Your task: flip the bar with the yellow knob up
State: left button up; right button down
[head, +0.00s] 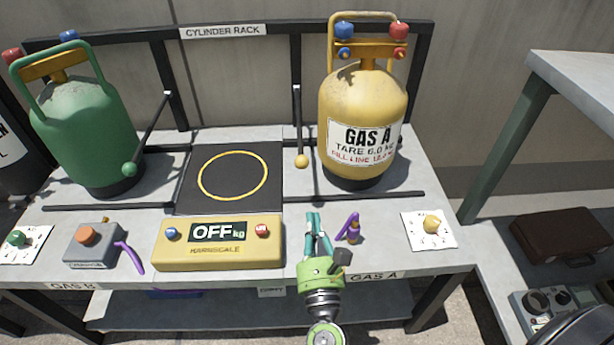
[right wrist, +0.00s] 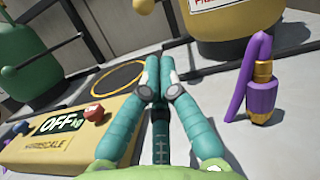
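The bar with the yellow knob (head: 298,122) hangs from the rack post in front of the gap left of the yellow cylinder (head: 348,106). It slants down and its yellow knob (head: 302,161) is at its low end, above the bench. The knob also shows at the top edge of the right wrist view (right wrist: 144,6). My right gripper (head: 313,215) is over the bench front, nearer than the knob and apart from it. Its teal fingers are together, with nothing seen between them. My left gripper is not in view.
A yellow scale (head: 217,256) stands left of my right gripper, its black platform (head: 192,200) behind it. A purple hose fitting (head: 350,228) stands close on the right. A green cylinder (head: 82,130) and green-knobbed bar (head: 150,131) are at the left. A low black rail (head: 385,195) crosses the bench.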

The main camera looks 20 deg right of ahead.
jog(key=shift+s, duration=0.1)
jog(key=x, duration=1)
dwell(0.3)
jog(key=shift+r, duration=0.1)
